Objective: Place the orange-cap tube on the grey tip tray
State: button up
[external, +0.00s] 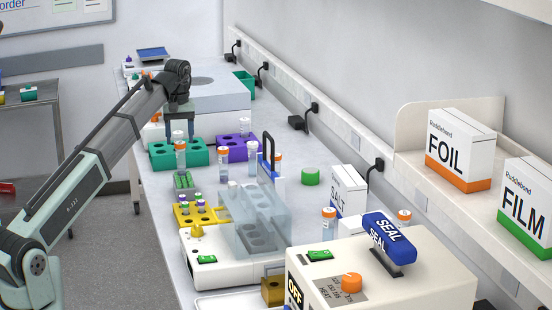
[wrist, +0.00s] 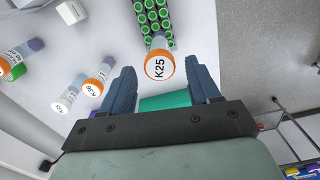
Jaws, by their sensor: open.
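An orange-cap tube labelled K25 (wrist: 160,67) shows cap-on in the wrist view, just beyond and between my fingertips. My gripper (wrist: 161,82) is open, its blue fingers apart on either side, and I see no grip on the tube. In the external view my gripper (external: 179,130) hangs over the teal rack, above an orange-cap tube (external: 181,158) that appears upright near the small green tray (external: 184,181). More orange-cap tubes show in the wrist view, one labelled K36 (wrist: 94,87). I cannot make out a grey tip tray in either view.
A teal rack (external: 160,157) and a purple rack (external: 232,150) stand near my gripper. A yellow rack (external: 186,216) and a clear-covered machine (external: 225,258) are nearer the camera. Another orange-cap tube (external: 223,160) stands to the right. A sealer (external: 430,275) fills the front right.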

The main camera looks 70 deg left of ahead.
notch_tip(320, 180, up, 5)
dwell(0.3)
jog(key=shift+o, duration=0.4)
